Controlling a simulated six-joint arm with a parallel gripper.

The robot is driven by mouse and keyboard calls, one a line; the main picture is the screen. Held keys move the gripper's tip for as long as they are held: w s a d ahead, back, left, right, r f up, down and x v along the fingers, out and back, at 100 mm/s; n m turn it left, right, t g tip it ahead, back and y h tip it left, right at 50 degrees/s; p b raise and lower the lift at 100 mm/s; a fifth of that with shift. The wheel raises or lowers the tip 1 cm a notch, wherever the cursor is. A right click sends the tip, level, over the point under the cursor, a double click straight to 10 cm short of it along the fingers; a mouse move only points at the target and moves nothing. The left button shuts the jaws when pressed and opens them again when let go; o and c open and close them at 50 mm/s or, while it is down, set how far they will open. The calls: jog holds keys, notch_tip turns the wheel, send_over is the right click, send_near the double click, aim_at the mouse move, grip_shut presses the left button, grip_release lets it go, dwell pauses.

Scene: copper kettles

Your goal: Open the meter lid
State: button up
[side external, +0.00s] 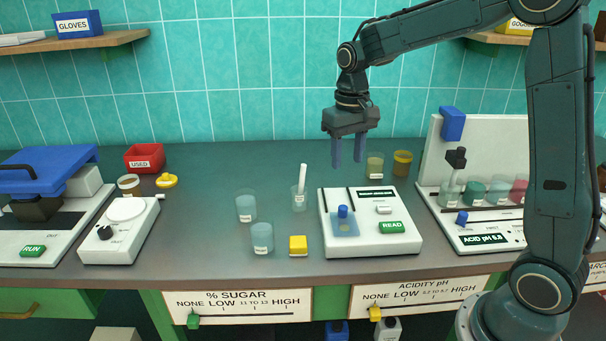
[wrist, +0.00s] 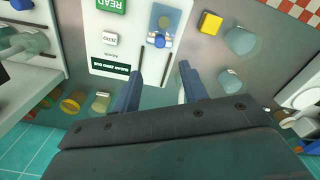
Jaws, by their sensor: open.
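The meter (side external: 370,240) is a white box with a green READ button (side external: 393,227), a small ZERO button and a dark display. Its lid (side external: 344,226) is a small bluish flap with a blue knob (side external: 343,211), lying down on the left part of the meter's top. The lid's blue knob (wrist: 159,41) also shows in the wrist view, beyond my fingertips. My gripper (side external: 348,166) hangs above the back of the meter with its two blue fingers pointing down. In the wrist view my gripper (wrist: 160,75) is open, with nothing between its fingers.
A yellow block (side external: 298,246) and clear cups (side external: 262,238) stand left of the meter. A cup holding a white stick (side external: 300,190) is close by. Two small jars (side external: 402,163) stand behind it. The acid pH station (side external: 485,237) is on the right.

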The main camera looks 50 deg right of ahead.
aim_at(343, 207)
notch_tip(343, 207, down, 13)
jog(key=shift+f, duration=0.15)
dwell(0.5)
grip_shut()
